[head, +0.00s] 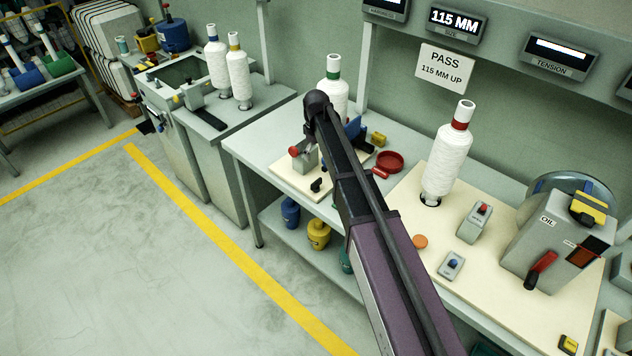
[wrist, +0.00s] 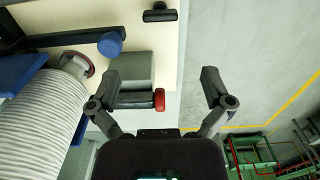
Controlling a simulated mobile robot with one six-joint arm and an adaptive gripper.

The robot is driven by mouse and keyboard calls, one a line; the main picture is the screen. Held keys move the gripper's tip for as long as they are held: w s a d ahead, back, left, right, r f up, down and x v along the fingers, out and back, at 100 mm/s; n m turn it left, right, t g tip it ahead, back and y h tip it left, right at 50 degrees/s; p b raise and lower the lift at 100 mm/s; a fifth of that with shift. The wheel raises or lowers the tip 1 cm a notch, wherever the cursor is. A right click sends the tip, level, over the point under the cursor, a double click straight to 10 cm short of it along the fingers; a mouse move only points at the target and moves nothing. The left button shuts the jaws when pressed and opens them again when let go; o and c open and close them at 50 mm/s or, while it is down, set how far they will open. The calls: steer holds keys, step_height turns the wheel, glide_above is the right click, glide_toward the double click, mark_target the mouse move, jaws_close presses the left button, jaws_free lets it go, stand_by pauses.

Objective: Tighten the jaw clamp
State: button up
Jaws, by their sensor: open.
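A grey block (wrist: 137,68) with a dark bar ending in a red knob (wrist: 159,100) appears to be the jaw clamp; in the head view the block (head: 308,160) is on a cream board, its red knob (head: 294,151) facing left. My gripper (wrist: 160,82) is open and empty in the wrist view. In the head view my arm hides the fingers and part of the clamp area.
A white yarn cone (wrist: 40,110) lies close left of my gripper in the wrist view, with a blue-knobbed black bar (wrist: 110,44) above. A cream board (head: 282,180) carries the clamp. A red dish (head: 390,161) is to its right. Open floor (head: 120,250) is at left.

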mark_target(316, 181)
steer(key=shift+f, duration=0.2)
step_height(316, 181, down, 13)
steer(key=b, duration=1.3)
steer(key=shift+f+b, duration=0.2)
steer(key=shift+b, duration=0.2)
